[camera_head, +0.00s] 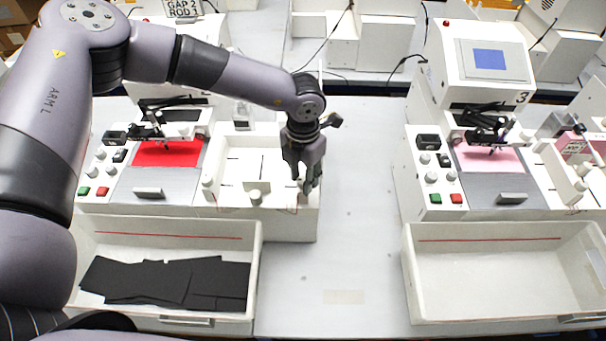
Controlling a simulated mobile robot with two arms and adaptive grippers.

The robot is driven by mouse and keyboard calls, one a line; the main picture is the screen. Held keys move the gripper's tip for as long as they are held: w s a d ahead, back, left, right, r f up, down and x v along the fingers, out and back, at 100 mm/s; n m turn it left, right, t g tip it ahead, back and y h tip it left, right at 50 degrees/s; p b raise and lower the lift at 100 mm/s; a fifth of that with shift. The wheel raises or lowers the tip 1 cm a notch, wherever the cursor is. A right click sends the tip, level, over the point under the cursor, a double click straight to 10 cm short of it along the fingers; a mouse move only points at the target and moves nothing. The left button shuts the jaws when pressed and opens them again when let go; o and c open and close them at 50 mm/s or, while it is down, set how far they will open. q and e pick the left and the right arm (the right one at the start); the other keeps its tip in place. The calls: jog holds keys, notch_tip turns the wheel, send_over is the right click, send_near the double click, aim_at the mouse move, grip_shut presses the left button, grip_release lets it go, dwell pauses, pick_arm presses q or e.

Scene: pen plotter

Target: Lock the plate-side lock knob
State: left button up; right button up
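The left plotter (225,202) has a white plate area (232,170) to the right of its red sheet (168,153). A small grey knob (255,197) stands at the front of this plate area, and another pale knob (207,184) stands at its left edge. I cannot tell for sure which is the plate-side lock knob, or its lock state. My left gripper (308,187) points down at the right front corner of the plotter. Its fingers cover that corner, and whether they hold or touch anything there is unclear. My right gripper is out of view.
An open white bin (253,255) with black sheets (200,281) stands in front of the left plotter. A second plotter (412,190) with a pink sheet (485,158) stands at right, behind an empty bin (411,285). Bare table (355,215) lies between them.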

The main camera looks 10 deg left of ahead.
pick_arm(q)
grip_shut()
jog(key=shift+f+m+b, duration=0.15)
jog(key=shift+m+b, duration=0.25)
jog(key=shift+b, duration=0.35)
jog(key=m+b, duration=1.2)
jog(key=b, duration=0.2)
jog(key=m+b, duration=0.2)
jog(key=shift+m, duration=0.3)
jog(key=shift+m+b, duration=0.95)
jog(key=shift+m, duration=0.25)
jog(key=shift+r, duration=0.2)
